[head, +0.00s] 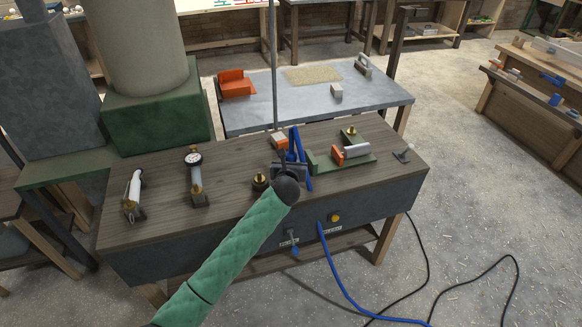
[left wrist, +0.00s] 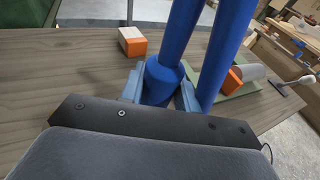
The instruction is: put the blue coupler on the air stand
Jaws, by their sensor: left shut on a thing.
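The blue coupler (left wrist: 162,82) is between the two fingers of my left gripper (left wrist: 160,94), which is shut on it. Blue hose (left wrist: 212,50) loops up from the coupler and down beside it. In the head view my left gripper (head: 289,170) is over the middle of the wooden bench and mostly hides the coupler. Just left of it is a small dark stand with a brass fitting (head: 260,181). A gauge on a brass-footed stand (head: 195,175) is farther left. No readable label tells which is the air stand. My right gripper is not in view.
Right of my gripper is a green fixture (head: 322,164) with an orange and grey piece (head: 351,153). An orange and white block (head: 280,142) lies behind. Blue hose (head: 345,285) hangs from the bench front. Bare bench top (head: 228,168) lies between the stands.

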